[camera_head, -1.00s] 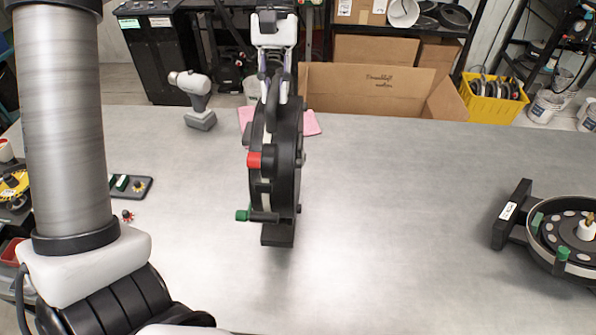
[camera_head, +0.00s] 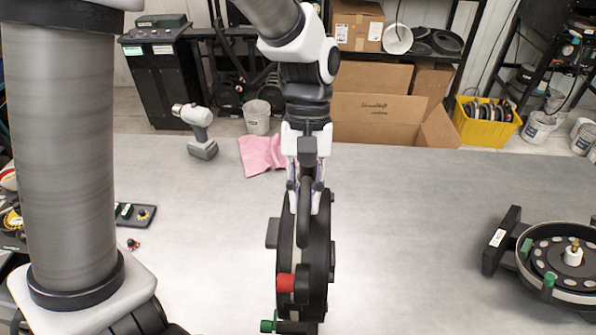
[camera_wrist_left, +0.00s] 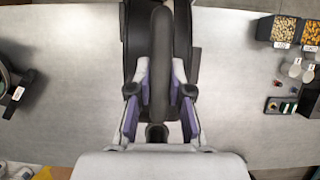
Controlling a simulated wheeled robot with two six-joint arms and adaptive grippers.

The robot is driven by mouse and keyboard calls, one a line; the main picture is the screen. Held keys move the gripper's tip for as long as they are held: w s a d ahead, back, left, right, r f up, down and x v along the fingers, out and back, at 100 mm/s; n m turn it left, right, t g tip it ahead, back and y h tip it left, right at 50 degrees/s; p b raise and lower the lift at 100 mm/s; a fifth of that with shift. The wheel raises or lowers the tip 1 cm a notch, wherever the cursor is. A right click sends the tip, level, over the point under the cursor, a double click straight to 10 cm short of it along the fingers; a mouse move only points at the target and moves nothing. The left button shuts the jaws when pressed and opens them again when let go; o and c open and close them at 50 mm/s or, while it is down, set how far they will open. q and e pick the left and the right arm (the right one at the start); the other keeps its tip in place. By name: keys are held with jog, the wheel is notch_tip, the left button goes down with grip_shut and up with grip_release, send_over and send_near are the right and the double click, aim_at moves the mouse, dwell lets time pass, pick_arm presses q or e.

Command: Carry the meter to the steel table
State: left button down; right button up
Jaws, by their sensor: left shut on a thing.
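The black, disc-shaped meter (camera_head: 318,265), with a red knob and a green knob, hangs upright on edge in the head view. My left gripper (camera_head: 304,195) is shut on the handle at its top. In the left wrist view the two purple-lined fingers (camera_wrist_left: 160,92) flank the dark handle. The grey steel table (camera_head: 420,225) spreads behind and around the meter. The meter's lower end reaches the bottom of the head view, so I cannot tell its height above the table. My right gripper is not in view.
A second round unit (camera_head: 568,262) with a dark base lies at the table's right. A drill (camera_head: 200,130) and a pink cloth (camera_head: 261,154) are at the back. A small tray (camera_head: 133,214) lies at the left. The middle right of the table is clear.

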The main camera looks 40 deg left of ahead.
pick_arm(q)
notch_tip(320, 180, down, 3)
jog(key=shift+w+a+f+p, duration=0.1)
jog(key=shift+a+p, duration=0.05)
jog(key=shift+p, duration=0.5)
jog(key=shift+w+a+f, duration=0.1)
jog(key=c, duration=1.1)
grip_release()
jog(key=shift+s+f, duration=0.1)
jog(key=shift+s, duration=0.1)
jog(key=b+v, duration=0.3)
jog(key=v, duration=0.8)
jog(key=shift+r, duration=0.25)
jog(key=shift+w+r, duration=0.15)
jog(key=shift+r, duration=0.25)
